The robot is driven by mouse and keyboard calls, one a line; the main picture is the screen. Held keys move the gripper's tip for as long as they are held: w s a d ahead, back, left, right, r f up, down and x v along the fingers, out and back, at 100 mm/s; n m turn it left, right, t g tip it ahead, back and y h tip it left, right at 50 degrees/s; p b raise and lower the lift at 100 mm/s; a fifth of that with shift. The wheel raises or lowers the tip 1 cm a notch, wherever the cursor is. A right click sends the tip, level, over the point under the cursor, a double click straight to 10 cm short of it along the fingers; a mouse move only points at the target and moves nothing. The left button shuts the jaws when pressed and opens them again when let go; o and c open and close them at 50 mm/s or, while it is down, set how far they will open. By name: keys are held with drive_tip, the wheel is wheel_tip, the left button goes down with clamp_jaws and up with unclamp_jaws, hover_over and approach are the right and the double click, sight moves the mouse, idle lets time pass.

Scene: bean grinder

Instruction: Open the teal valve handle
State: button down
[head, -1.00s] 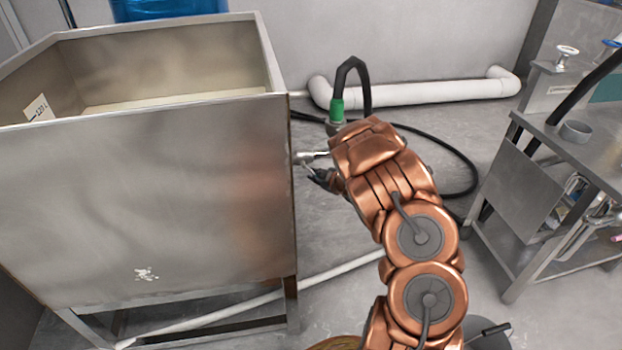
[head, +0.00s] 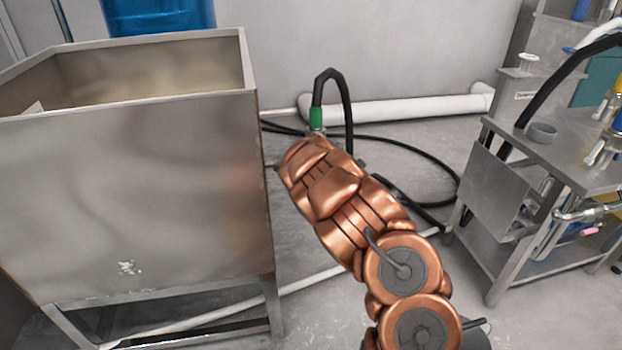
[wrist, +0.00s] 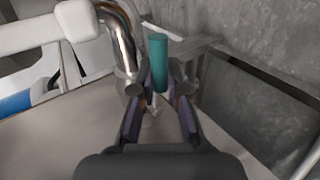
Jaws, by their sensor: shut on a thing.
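The teal valve handle (wrist: 159,62) stands upright in the middle of the wrist view, beside a shiny curved metal pipe (wrist: 122,38). My gripper (wrist: 160,92) has one dark finger on each side of the handle's lower part and is shut on it. The valve body under the handle is mostly hidden by the fingers. In the head view my copper-coloured arm hides the gripper and the teal handle.
A large open metal tank (head: 130,190) stands at left. A black hose with a green fitting (head: 316,118) rises behind my arm.

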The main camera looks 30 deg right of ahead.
drive_tip(key=shift+d+r, duration=0.1)
drive_tip(key=shift+r, duration=0.05)
idle(0.4)
drive_tip(key=c, duration=1.2)
unclamp_jaws()
drive_tip(key=shift+o, duration=0.2)
drive_tip(key=shift+s, duration=0.1)
drive_tip(key=v, duration=1.1)
drive_tip(key=shift+s+a+r, duration=0.2)
drive_tip(key=shift+s+a, duration=0.1)
drive_tip(key=shift+a, duration=0.05)
